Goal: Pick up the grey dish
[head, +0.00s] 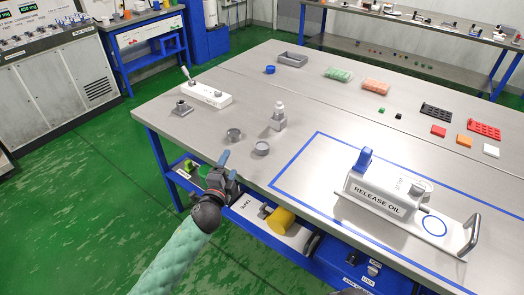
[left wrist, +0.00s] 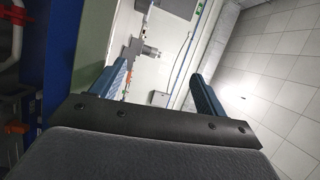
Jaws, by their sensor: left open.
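Two small round grey dishes stand near the table's front left edge. One grey dish (head: 234,134) is farther left and looks deeper. The other grey dish (head: 261,149) is a little to the right and nearer the edge. I cannot tell which one the task names. My left gripper (head: 221,168) is just off the front edge of the table, left of and nearer than both dishes, touching neither. Its blue fingers also show in the left wrist view (left wrist: 158,72), apart with nothing between them. No dish shows in that view. My right gripper is not seen.
A grey stand with a white knob (head: 279,117) is right behind the dishes. A white box with a lever (head: 207,95) stands at the left. The release oil dispenser (head: 380,188) stands at the right inside a blue outline. A lower shelf holds a yellow roll (head: 280,222).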

